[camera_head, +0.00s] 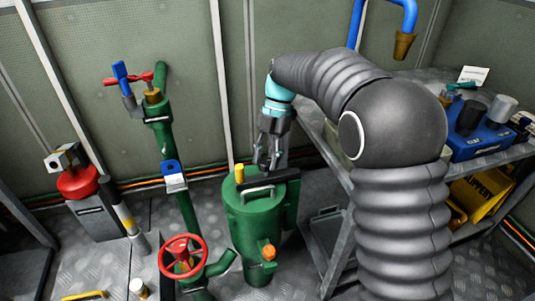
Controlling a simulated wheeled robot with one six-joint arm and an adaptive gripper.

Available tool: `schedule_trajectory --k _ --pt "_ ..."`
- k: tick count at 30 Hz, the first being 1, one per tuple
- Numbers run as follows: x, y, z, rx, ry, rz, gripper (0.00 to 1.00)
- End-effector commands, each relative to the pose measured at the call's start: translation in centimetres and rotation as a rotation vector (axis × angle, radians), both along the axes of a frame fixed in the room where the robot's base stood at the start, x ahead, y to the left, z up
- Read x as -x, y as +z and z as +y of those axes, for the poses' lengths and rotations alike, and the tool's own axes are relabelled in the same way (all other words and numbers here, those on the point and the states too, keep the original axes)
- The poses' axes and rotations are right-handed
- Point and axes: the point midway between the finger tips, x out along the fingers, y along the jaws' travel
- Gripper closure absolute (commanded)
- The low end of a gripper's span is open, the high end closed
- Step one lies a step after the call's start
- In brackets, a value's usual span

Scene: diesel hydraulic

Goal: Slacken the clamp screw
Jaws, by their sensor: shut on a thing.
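A green cylindrical housing (257,225) stands upright on the floor in the middle of the head view. How far the screw is turned does not show.
A yellow cap (239,173) rises left of my gripper. An orange knob (269,252) sits low on the housing. A red handwheel (183,256) and a green pipe (163,135) stand to the left. A grey shelf (325,150) with a blue box (482,141) is at right.

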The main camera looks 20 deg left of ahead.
Motion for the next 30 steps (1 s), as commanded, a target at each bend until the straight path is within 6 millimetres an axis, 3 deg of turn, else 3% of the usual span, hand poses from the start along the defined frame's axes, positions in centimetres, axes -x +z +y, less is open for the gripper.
schedule_trajectory --k 20,21,23,30 --pt "-0.15 -0.07 -0.15 0.004 0.062 -0.004 0.93" --pt "-0.14 -0.06 -0.15 0.004 0.062 -0.004 0.5" --pt "-0.13 -0.06 -0.12 0.003 0.061 -0.003 0.35" --pt "0.05 -0.03 0.14 0.002 0.065 -0.002 0.33"
